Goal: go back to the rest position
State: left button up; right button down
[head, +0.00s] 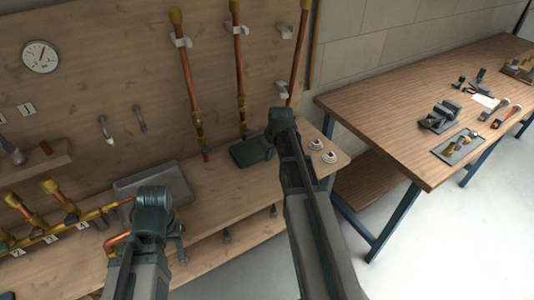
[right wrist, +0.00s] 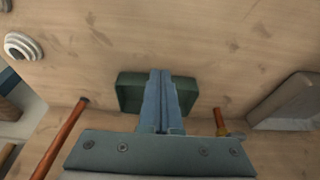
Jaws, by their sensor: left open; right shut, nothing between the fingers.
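My right gripper (head: 268,150) is at the dark green box (head: 247,153) on the wooden bench of the pipe board; my forearm and wrist partly cover it in the head view. In the right wrist view its two blue-grey fingers (right wrist: 161,75) are together with nothing between them, in front of the green box (right wrist: 128,92). I cannot tell whether they touch the box. My left gripper (head: 180,243) is open over the front of the bench, mostly hidden by my wrist. It is just in front of a grey tray (head: 178,178).
Copper pipes (head: 189,85) rise on the board behind. A yellow valve manifold (head: 48,235) lies to the left. White round fittings (head: 329,157) sit at the bench's right end. A wooden table (head: 385,110) with tools and a vise (head: 438,117) stands at right; the floor (head: 455,240) before it is clear.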

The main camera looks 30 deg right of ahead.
pick_arm(q)
notch_tip(320, 180, up, 3)
jog(key=shift+r+p, duration=0.15)
jog(key=shift+p, duration=0.9)
pick_arm(e)
jog(key=v, duration=0.3)
jog(key=shift+s+r, duration=0.1)
jog(key=shift+r, duration=0.1)
jog(key=s+a+n+g, duration=0.1)
jog(key=s+a, duration=0.5)
jog(key=a, duration=0.3)
jog(key=s+a+n+g+h, duration=0.1)
jog(key=s+a, duration=0.6)
jog(key=a, duration=0.3)
jog(key=s+a+g, duration=0.1)
jog(key=s+a, duration=0.5)
jog(key=a, duration=0.3)
jog(key=shift+s+a+f+n+g+h, duration=0.2)
jog(key=shift+a+f+n+g+h, duration=0.1)
jog(key=shift+f+n, duration=0.1)
